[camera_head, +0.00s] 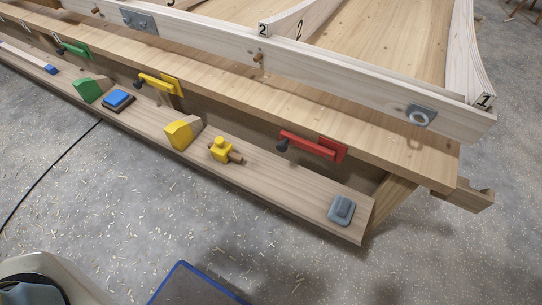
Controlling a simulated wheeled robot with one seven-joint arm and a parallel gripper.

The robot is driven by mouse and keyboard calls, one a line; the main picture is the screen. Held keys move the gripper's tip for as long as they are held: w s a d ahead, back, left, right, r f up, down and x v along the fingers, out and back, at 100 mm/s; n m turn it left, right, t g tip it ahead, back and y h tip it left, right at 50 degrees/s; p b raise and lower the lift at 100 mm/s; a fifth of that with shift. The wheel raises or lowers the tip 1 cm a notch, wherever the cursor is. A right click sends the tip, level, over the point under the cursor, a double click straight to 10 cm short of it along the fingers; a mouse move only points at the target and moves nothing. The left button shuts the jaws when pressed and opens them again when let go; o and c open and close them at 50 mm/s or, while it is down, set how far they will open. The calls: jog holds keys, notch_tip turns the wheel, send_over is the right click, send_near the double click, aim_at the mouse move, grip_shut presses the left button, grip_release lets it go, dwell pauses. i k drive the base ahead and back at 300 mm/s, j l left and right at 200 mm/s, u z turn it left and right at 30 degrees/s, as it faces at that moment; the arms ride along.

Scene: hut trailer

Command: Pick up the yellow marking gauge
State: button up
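The yellow marking gauge (221,150) lies on the long low wooden shelf (290,195) that runs along the front of the workbench. It has a yellow block-shaped head with a knob on top and a brown wooden stem pointing to the lower right. Nothing covers it. A yellow wedge-shaped block (178,135) stands just left of it, with a small gap between them. My gripper is not in view.
A red-handled tool (310,145) and a yellow-handled one (160,84) sit along the bench front above the shelf. A grey-blue object (341,209) lies near the shelf's right end. A blue-topped block (118,99) lies farther left. Open concrete floor is in front.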

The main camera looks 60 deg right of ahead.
aim_at(222, 151)
jog(key=z, duration=1.6)
